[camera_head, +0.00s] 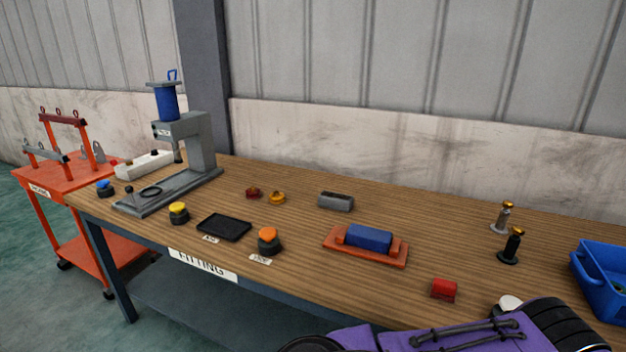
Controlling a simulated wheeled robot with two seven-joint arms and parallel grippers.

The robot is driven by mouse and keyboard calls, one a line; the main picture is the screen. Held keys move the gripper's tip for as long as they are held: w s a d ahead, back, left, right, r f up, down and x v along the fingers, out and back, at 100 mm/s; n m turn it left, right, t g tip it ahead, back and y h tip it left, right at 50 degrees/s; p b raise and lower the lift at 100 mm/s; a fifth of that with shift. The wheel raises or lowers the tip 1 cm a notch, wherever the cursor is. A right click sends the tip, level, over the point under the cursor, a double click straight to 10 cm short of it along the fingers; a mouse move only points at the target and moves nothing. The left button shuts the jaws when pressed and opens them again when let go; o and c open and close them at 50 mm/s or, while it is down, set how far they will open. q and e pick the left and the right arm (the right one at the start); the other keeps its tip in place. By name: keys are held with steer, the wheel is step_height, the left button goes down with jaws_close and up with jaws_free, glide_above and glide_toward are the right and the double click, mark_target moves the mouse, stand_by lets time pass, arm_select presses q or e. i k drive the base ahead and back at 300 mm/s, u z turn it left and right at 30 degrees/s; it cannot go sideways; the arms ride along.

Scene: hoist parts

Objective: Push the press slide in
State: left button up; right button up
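The grey press (200,140) stands at the left end of the wooden bench, with a blue cylinder (167,102) on top. Its long low base runs toward the bench's front left edge. What looks like the press slide (140,203) lies along this base, with a small dark knob (129,189) at its front end and a dark ring (151,191) on it. The slide's front part sticks out well forward of the press head. Neither gripper's fingers show; a purple arm link of mine crosses the lower right.
Near the press are a yellow button (179,212), a blue button (105,188), an orange button (268,240), a black tray (224,227) and a white box (144,164). A blue block (368,238) sits in an orange holder. A blue bin (600,284) stands right.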

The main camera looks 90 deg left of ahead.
mark_target(138, 201)
steer(key=i, duration=0.5)
steer(key=u, duration=4.35)
steer(key=k, duration=0.4)
steer(key=u, duration=1.1)
steer(key=i, duration=1.9)
steer(key=z, duration=0.9)
steer(key=i, duration=0.85)
steer(key=z, duration=0.95)
